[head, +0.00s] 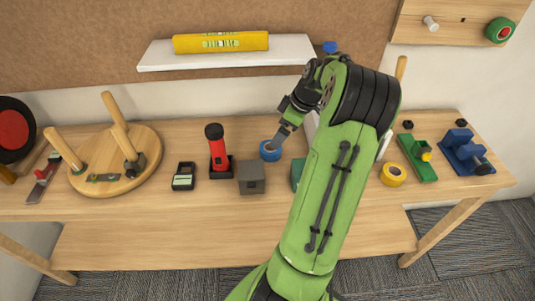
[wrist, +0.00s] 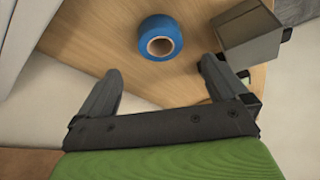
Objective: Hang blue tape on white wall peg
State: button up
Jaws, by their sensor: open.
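The blue tape (head: 267,155) lies flat on the workbench behind the grey box. In the wrist view the blue tape (wrist: 147,32) sits just beyond the fingertips, roughly centred between them, its hole facing the camera. My gripper (head: 283,138) is close to the tape in the head view. In the wrist view my gripper (wrist: 160,66) is open with nothing between its fingers. The white wall peg (head: 430,23) sticks out of a wooden board at the upper right, and nothing hangs on it.
A grey box (head: 251,178) stands just in front of the tape. A red flashlight (head: 216,152) stands upright to its left. A white shelf (head: 228,54) with a yellow level (head: 220,42) is above. Yellow tape (head: 393,175) lies right of my arm. Green-and-red tape (head: 500,30) is on the peg board.

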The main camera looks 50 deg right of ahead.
aim_at(268, 156)
jog(key=b+x, duration=0.2)
jog(key=x, duration=0.7)
jog(key=shift+s+f, duration=0.1)
jog(key=c, duration=1.1)
